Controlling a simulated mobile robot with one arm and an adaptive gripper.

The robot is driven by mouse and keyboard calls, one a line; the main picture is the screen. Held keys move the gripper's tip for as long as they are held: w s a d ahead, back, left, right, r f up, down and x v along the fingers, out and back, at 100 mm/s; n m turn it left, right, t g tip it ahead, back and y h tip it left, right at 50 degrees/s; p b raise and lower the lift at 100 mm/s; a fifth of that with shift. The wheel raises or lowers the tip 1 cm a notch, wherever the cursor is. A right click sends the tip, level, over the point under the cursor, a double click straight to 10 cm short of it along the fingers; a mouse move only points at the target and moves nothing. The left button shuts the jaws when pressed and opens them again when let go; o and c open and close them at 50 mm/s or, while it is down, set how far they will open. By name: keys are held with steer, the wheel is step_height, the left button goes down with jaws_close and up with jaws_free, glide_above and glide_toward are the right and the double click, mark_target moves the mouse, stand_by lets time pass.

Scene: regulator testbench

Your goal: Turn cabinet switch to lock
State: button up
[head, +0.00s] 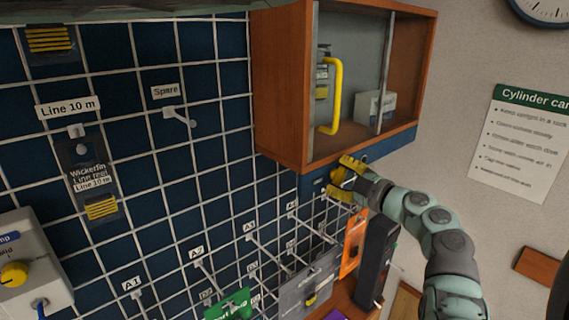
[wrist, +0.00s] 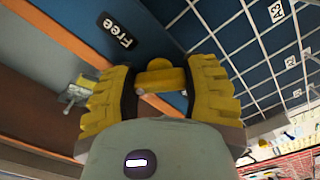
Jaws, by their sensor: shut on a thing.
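The wooden cabinet (head: 280,85) hangs at the upper middle of the head view, with a yellow vertical handle (head: 337,95) on its glazed front. My gripper (head: 343,178) is at the blue strip (head: 312,183) just below the cabinet. In the wrist view my gripper (wrist: 160,82) is shut on the yellow cabinet switch (wrist: 160,76), which lies crosswise between the dark finger pads. A dark label reading "Free" (wrist: 118,31) is beside the switch. No "lock" label is visible. The switch is hidden by the fingers in the head view.
A blue wall grid (head: 180,130) with hooks and hanging packs fills the left. An orange pack (head: 353,243) and a dark upright box (head: 374,262) stand close below my gripper. A poster (head: 522,140) is on the bare wall at right.

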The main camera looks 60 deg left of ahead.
steer(key=n+b, duration=0.4)
steer(key=shift+a+f+n, duration=0.1)
steer(key=shift+f+n, duration=0.2)
steer(key=n+b, duration=0.3)
steer(key=b, duration=0.2)
steer(key=shift+s+f+n+b, duration=0.1)
steer(key=shift+n+b, duration=0.2)
steer(key=shift+b, duration=0.05)
steer(key=n+b, duration=0.5)
steer(key=b, duration=0.3)
steer(key=n+b, duration=0.2)
steer(key=b, duration=0.1)
steer(key=shift+r, duration=0.3)
steer(key=shift+r+n+b, duration=0.15)
steer(key=shift+n+b, duration=0.25)
steer(key=shift+b, duration=0.05)
steer(key=o, duration=1.2)
